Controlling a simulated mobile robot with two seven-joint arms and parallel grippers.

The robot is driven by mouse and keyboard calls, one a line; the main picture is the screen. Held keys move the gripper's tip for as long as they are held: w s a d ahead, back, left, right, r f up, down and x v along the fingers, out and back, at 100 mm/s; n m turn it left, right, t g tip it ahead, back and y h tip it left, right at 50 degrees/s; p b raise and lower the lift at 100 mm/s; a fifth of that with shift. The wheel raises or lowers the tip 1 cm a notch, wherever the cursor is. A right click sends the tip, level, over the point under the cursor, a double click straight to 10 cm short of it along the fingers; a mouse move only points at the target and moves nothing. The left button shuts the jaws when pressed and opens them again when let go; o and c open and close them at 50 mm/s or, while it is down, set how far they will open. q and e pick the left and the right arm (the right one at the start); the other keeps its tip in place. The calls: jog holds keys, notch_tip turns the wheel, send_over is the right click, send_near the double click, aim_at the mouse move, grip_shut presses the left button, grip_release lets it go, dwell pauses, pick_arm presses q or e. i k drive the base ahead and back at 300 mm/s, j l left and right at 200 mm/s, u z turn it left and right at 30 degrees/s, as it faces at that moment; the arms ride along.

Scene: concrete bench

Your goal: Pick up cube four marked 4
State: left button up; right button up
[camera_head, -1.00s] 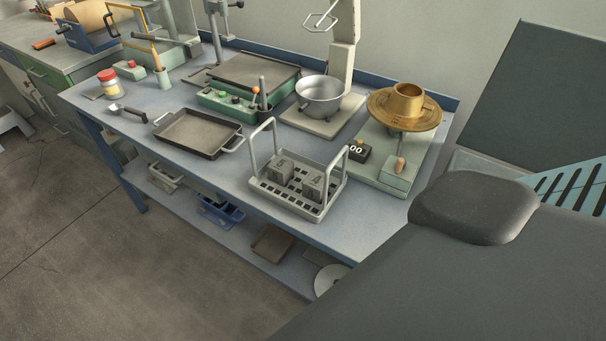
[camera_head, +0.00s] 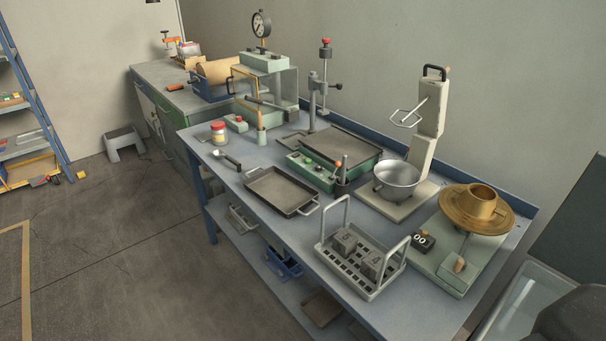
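Cube four (camera_head: 373,265) is a dark grey block with a 4 on it, faint at this size. It sits in a light grey metal rack (camera_head: 391,286) with a slotted base and two upright handles, near the bench's front edge. Another grey cube (camera_head: 345,242), which seems marked 5, sits in the same rack just to its left. The right handle stands close beside cube four. Neither of my grippers is in view.
Left of the rack is a dark shallow tray (camera_head: 282,190). Behind are a steel bowl (camera_head: 396,180) on a stand and a green press plate (camera_head: 318,172). A brass dish (camera_head: 477,207) stands right of the rack. A little bare blue bench (camera_head: 420,308) shows in front.

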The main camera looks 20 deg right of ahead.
aim_at(370, 265)
jog(key=z, duration=1.2)
